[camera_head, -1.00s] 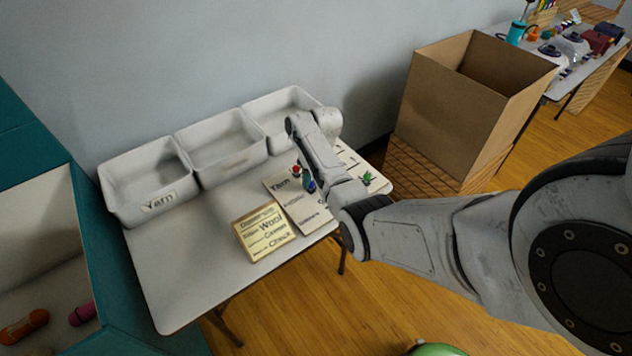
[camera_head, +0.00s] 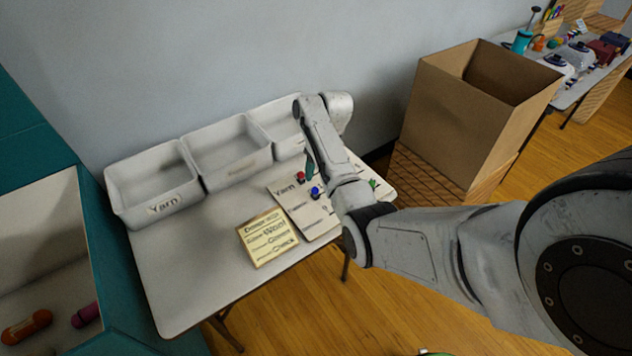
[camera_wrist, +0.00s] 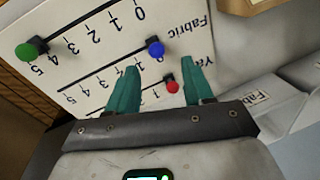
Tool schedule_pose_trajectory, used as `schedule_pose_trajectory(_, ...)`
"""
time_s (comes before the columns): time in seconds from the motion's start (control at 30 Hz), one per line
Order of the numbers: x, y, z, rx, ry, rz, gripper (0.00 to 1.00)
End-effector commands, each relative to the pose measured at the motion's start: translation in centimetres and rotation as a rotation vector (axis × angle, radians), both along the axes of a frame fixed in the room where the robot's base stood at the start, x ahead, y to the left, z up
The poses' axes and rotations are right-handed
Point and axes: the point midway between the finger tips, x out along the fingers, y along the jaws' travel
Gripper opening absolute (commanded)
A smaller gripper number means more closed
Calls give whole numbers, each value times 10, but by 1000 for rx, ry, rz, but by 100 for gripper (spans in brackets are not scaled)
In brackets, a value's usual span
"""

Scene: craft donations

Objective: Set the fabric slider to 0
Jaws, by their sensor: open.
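A pale slider board (camera_head: 288,202) lies on the table; the wrist view shows it close up (camera_wrist: 75,15). It has numbered tracks. The blue knob (camera_wrist: 155,47) sits at the low-number end of its track, close to the "Fabric" label (camera_wrist: 185,24); its exact mark is hard to read. The red knob (camera_wrist: 171,86) is near the "Yarn" label, partly out of view. The green knob (camera_wrist: 31,49) is at the 5 end of another track. My gripper (camera_wrist: 160,67) is open and empty, its teal fingers spread either side of the red knob, with the blue knob beyond the fingertips.
White bins (camera_head: 153,217) line the back of the table, one labelled Yarn. A yellow wooden sign (camera_head: 268,238) lies left of the board. A cardboard box (camera_head: 455,130) stands to the right. Bare tabletop (camera_head: 185,280) is free at the front left.

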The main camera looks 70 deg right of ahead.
Motion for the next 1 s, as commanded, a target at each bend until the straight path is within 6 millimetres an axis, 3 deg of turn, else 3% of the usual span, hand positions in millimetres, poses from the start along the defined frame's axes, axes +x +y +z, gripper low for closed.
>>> schedule_pose_trajectory(0.1,-2,-3,21,-2,-2,0,51)
schedule_pose_trajectory(0.3,-5,-5,39,0,0,1,51)
schedule_pose_trajectory(1.0,-5,-6,42,0,0,0,51)
